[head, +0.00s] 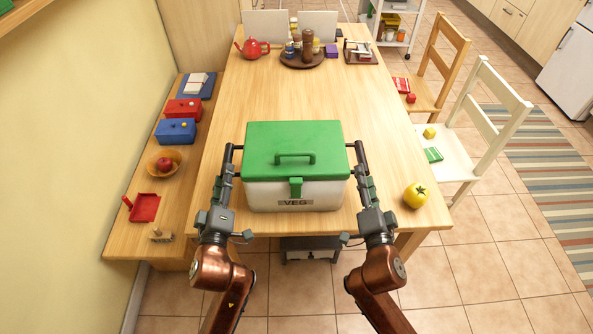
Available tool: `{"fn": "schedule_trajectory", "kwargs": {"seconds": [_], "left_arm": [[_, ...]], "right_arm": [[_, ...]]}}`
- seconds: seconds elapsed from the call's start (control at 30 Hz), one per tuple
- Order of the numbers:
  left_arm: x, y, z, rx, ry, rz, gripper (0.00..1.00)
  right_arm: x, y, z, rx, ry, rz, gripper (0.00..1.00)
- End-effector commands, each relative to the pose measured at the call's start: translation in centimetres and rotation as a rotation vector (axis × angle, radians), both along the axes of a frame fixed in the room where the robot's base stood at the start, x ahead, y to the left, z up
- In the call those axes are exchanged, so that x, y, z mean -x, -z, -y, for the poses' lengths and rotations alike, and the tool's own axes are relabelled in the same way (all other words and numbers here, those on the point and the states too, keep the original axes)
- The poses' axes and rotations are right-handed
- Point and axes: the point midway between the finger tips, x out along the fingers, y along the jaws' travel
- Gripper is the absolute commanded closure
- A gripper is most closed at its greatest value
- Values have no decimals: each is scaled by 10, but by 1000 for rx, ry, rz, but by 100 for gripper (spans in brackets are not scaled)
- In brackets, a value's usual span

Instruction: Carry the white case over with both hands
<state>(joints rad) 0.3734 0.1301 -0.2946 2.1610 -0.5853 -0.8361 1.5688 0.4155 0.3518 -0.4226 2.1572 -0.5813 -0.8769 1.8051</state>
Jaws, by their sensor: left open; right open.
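The white case (263,194) has a green lid with a handle, a green front latch and a "VEG" label. It stands upright on the near end of the wooden table (290,95). My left gripper (229,165) is open at the left side of the case. My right gripper (357,165) is open at its right side. The fingers reach along the case's sides; I cannot tell whether they touch it. The far side of the case is hidden.
A yellow tomato-like item (415,195) lies right of the case near the table edge. A red teapot (252,49) and a round brown tray (287,62) stand at the far end. The table's middle is clear. A bench (130,225) runs along the left, chairs (490,125) on the right.

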Motion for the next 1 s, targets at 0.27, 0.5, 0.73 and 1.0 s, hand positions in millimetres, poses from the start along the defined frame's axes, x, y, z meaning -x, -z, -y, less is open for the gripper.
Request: {"fn": "schedule_trajectory", "kwargs": {"seconds": [0.27,0.5,0.73,1.0], "left_arm": [[-41,-1,-1,-3,1,2,60],[-67,-1,-1,-1,2,2,60],[-73,-1,0,0,3,1,60],[-73,-1,1,1,4,1,67]], "right_arm": [[-40,-1,0,5,2,2,60],[-66,-1,0,3,3,1,60],[-72,0,0,0,4,-1,60],[-71,0,1,1,5,0,67]]}}
